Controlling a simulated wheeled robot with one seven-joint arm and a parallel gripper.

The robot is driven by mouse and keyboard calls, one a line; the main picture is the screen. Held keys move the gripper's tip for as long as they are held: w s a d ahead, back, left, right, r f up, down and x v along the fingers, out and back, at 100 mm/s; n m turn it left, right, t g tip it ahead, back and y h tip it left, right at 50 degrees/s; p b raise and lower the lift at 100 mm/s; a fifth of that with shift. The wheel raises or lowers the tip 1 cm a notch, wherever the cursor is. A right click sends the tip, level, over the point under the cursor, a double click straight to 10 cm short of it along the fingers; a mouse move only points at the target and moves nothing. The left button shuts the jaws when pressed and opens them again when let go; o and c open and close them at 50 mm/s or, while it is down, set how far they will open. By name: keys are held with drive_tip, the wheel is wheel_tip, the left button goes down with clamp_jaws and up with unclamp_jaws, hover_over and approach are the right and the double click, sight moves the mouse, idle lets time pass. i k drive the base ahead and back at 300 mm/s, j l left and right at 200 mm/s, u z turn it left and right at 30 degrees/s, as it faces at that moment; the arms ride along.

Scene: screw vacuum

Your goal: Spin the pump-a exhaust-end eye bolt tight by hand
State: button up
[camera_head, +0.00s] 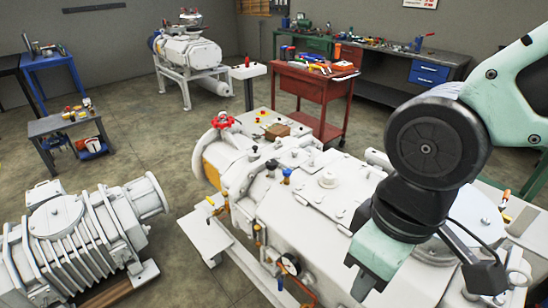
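A large white pump (325,200) on a pale frame fills the middle and right of the head view. A pale ring like an eye bolt (518,277) shows at the lower right edge, just right of the dark end of my arm; I cannot tell which end of the pump it belongs to. My gripper (485,279) is at the lower right, over the near right part of the pump and close beside that ring. Its fingers are not clear, so I cannot tell whether it is open or touches the ring. My arm hides part of the pump top.
A red handwheel (223,120), small valves and a gauge (289,264) stick out of the pump. A red tool cart (315,88) stands behind. Floor (160,130) is open at centre left.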

sight(313, 154)
drive_tip(key=j, duration=0.35)
drive_tip(key=i+j, duration=0.2)
drive_tip(key=j, duration=0.2)
drive_tip(key=i+j, duration=0.2)
drive_tip(key=j, duration=0.15)
drive_tip(key=i+j, duration=0.25)
drive_tip(key=j, duration=0.15)
drive_tip(key=i+j, duration=0.2)
drive_tip(key=j, duration=0.15)
drive_tip(key=i+j, duration=0.25)
drive_tip(key=i+l+z, duration=0.05)
